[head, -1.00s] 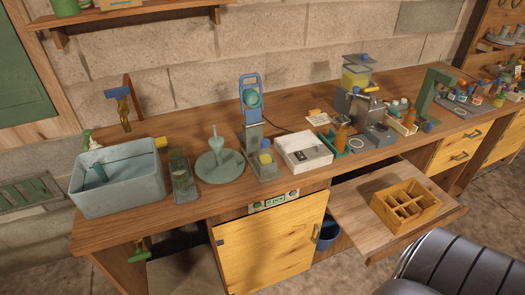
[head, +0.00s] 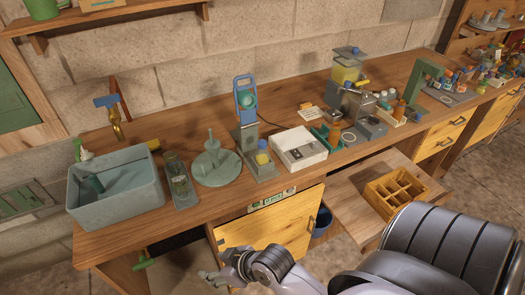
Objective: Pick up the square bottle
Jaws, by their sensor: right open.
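Several small bottles stand on the workbench, but they are too small for me to tell which is the square one. An amber bottle (head: 399,109) stands towards the right of the bench and another amber bottle (head: 335,134) stands by a green tray. My right gripper (head: 211,279) is open and empty at the bottom of the view, low in front of the yellow cabinet door and well apart from the bottles. My left gripper is out of view.
A grey basin (head: 117,199) stands at the bench's left end. A white box (head: 299,150) sits mid-bench. A wooden divided crate (head: 394,193) rests on a pulled-out shelf (head: 346,205). The bench's front edge lies between my gripper and the bench-top items.

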